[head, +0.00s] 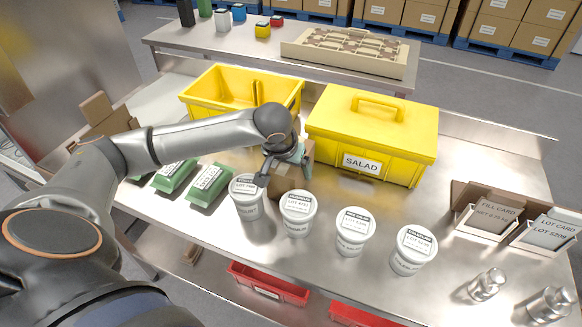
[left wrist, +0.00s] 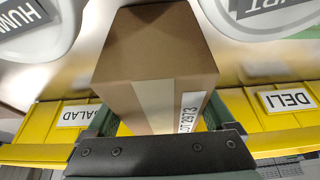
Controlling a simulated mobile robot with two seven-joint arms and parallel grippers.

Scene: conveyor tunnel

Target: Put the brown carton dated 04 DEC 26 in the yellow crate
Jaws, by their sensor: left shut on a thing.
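A brown carton (head: 288,180) is held in my left gripper (head: 287,163), behind the row of white tubs. In the left wrist view the carton (left wrist: 155,60) sits between the fingers of my left gripper (left wrist: 158,115). A white label with a lot number shows on its side; I cannot read a date. The open yellow crate (head: 210,112) stands behind and left of the gripper and looks empty inside. A lidded yellow crate marked SALAD (head: 385,125) stands to the right. In the left wrist view a DELI label (left wrist: 287,101) shows on yellow. My right gripper is not in view.
Several white tubs (head: 298,213) stand along the front. Green packs (head: 210,184) lie left of them. Card holders (head: 480,218) and metal weights (head: 487,285) are at the right. Brown cardboard (head: 97,110) is at the left. Red bins (head: 268,284) sit below the front edge.

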